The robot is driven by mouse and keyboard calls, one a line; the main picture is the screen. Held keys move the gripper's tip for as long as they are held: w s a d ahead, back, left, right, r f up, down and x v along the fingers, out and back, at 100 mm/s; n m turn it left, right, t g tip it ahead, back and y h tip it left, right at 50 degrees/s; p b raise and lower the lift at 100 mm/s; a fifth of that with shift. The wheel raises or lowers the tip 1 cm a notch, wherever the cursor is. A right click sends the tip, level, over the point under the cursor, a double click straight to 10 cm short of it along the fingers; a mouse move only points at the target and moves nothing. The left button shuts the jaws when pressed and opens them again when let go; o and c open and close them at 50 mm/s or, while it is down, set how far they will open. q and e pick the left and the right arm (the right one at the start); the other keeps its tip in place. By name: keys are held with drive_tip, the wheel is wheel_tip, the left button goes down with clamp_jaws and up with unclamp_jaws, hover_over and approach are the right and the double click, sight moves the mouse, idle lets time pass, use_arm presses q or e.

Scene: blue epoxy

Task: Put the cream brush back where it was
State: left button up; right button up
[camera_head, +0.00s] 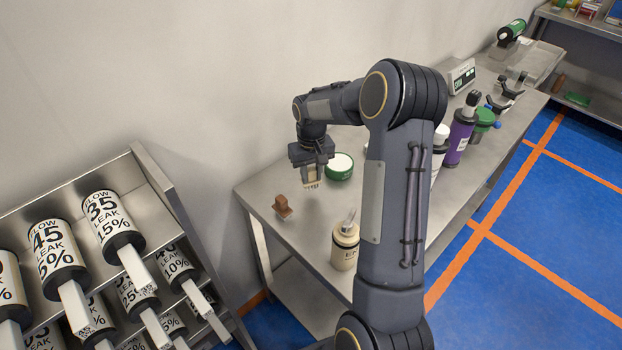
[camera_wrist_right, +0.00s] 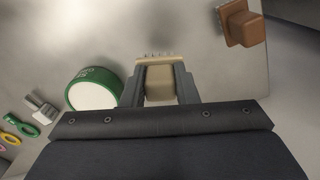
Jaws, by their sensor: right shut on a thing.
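The cream brush (camera_wrist_right: 159,82) is between the fingers of my right gripper (camera_wrist_right: 160,88), which is shut on it. Its bristle end points away from the wrist in the right wrist view. In the head view my right gripper (camera_head: 312,168) is over the left end of the steel table (camera_head: 300,222), with the brush (camera_head: 311,184) beneath it. Whether the brush touches the table top I cannot tell. My left gripper is not in view.
A cream bottle (camera_head: 345,245) stands nearer the front. A rack of labelled cylinders (camera_head: 150,190) is at left. My right arm hides part of the table.

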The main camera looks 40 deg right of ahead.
sight(311, 180)
drive_tip(key=shift+w+f, duration=0.1)
drive_tip(key=shift+f, duration=1.6)
drive_tip(key=shift+f, duration=0.2)
drive_tip(key=o, duration=0.9)
drive_tip(key=shift+o, duration=0.2)
drive_tip(key=shift+r, duration=0.15)
